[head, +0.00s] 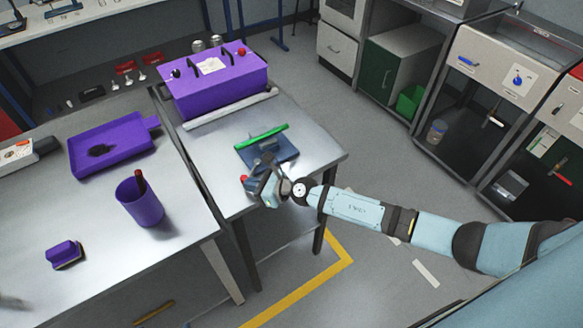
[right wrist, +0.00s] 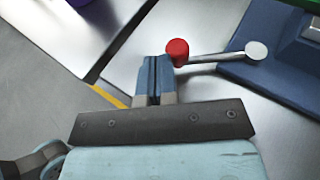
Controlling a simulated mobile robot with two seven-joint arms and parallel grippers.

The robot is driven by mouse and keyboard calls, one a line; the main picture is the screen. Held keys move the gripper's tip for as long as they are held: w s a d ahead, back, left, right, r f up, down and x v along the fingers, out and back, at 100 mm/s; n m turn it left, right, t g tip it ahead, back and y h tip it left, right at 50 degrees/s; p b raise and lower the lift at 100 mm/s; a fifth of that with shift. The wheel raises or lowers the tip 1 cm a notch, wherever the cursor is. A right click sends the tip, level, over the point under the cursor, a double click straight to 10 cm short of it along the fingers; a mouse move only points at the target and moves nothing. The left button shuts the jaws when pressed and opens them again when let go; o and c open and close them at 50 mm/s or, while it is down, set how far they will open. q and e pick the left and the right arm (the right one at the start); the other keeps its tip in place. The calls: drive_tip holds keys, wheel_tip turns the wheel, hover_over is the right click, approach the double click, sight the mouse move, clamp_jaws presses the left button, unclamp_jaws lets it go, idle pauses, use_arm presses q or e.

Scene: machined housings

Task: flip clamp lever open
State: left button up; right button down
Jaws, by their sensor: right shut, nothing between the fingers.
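The clamp is a blue fixture (head: 280,149) on the metal table, with a green bar (head: 262,137) along its far side. Its lever (right wrist: 215,56) is a silver rod with a red knob (right wrist: 178,52), lying low and pointing left from the blue base (right wrist: 270,85) in the right wrist view. The red knob also shows in the head view (head: 244,178). My right gripper (head: 256,186) is at the near side of the clamp. In the right wrist view its fingers (right wrist: 154,68) are shut and empty, just left of the knob; I cannot tell whether they touch it.
A purple box (head: 225,85) with black handles and a pale bar (head: 230,109) stand behind the clamp. A purple tray (head: 110,148), a purple cup (head: 140,205) and a purple brush (head: 64,254) are on the left table. Bare tabletop lies around the clamp.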

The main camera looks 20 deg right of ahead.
drive_tip(key=shift+w+a, duration=0.55)
drive_tip(key=shift+a, duration=0.2)
use_arm(q)
drive_tip(key=shift+w+r, duration=0.1)
drive_tip(key=shift+r, duration=0.3)
use_arm(e)
drive_tip(key=shift+w+a, duration=0.15)
drive_tip(key=shift+a, duration=0.1)
use_arm(q)
drive_tip(key=shift+f, duration=0.15)
use_arm(e)
drive_tip(key=shift+f, duration=0.1)
